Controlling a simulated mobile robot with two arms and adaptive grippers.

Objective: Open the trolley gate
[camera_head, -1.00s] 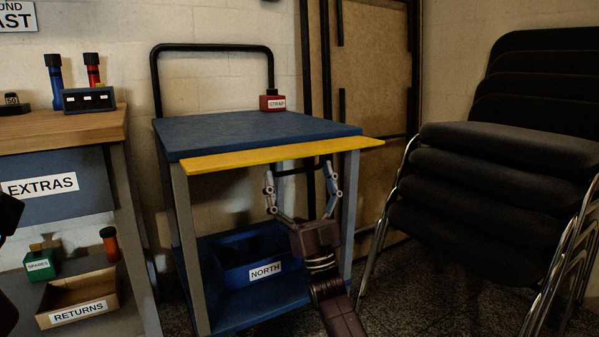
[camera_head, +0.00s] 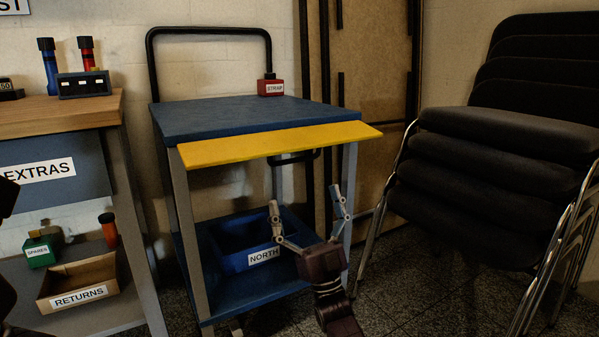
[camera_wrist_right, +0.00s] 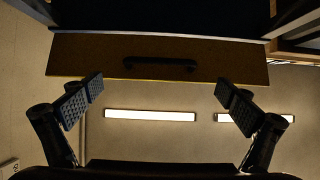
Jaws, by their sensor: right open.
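The trolley gate (camera_head: 270,144) is a yellow panel along the front edge of the trolley's blue top (camera_head: 250,116). It sticks outward, its broad upper face in sight. Its dark bar handle (camera_head: 296,157) shows below it. My right gripper (camera_head: 305,197) is open and empty, below and in front of the gate, apart from the handle. In the right wrist view, the gate's underside (camera_wrist_right: 90,56) and handle (camera_wrist_right: 160,63) lie ahead of the spread fingers (camera_wrist_right: 160,88). My left gripper is not in clear view.
A blue NORTH bin (camera_head: 232,262) sits on the trolley's lower shelf. A red STRAP box (camera_head: 270,87) stands at the top's back. Stacked chairs (camera_head: 500,140) stand close on the right. A workbench (camera_head: 60,112) is on the left, with a RETURNS tray (camera_head: 92,270) below.

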